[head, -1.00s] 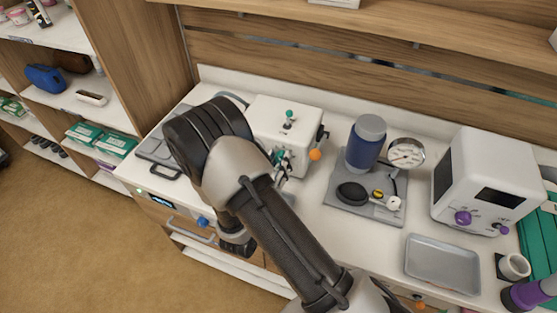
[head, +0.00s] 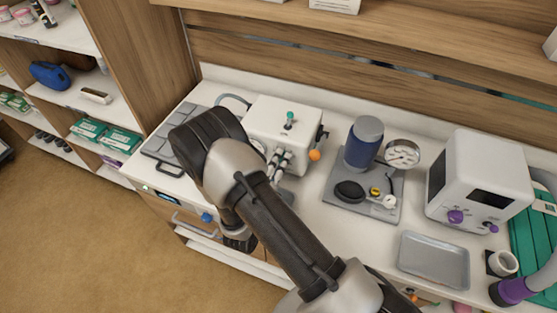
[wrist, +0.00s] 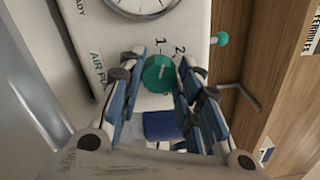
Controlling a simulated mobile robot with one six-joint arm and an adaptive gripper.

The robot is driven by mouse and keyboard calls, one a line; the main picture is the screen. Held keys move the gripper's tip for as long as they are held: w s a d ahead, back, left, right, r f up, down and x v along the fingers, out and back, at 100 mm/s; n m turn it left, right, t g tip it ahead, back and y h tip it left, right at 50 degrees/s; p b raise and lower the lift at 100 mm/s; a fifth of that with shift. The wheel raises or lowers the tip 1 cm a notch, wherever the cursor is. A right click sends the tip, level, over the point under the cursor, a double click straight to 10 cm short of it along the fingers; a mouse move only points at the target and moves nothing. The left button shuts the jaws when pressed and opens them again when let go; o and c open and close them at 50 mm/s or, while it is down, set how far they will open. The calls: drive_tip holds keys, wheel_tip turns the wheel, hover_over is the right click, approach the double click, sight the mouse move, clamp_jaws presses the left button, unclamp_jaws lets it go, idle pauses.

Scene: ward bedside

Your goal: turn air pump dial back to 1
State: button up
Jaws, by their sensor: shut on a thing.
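The air pump is a white box (head: 286,125) at the back of the counter in the head view. In the wrist view its face (wrist: 92,30) carries "AIR PU" lettering and the marks 1 and 2. The round green dial (wrist: 158,74) sits below these marks, between the fingers of my gripper (wrist: 156,82), which is shut on it. I cannot read clearly where the dial points. In the head view my gripper (head: 277,164) is at the front of the box, and my arm hides part of that face and the dial.
A round gauge (wrist: 143,4) is above the dial in the wrist view. In the head view, an orange knob (head: 314,155) sticks out at the box's right. A grey stand (head: 338,204) with a blue bottle (head: 363,146), a white monitor (head: 480,180) and an empty tray (head: 434,260) are farther right.

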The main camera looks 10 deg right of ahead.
drive_tip(key=shift+n, duration=0.9)
drive_tip(key=o, duration=1)
drive_tip(key=v, duration=1.2)
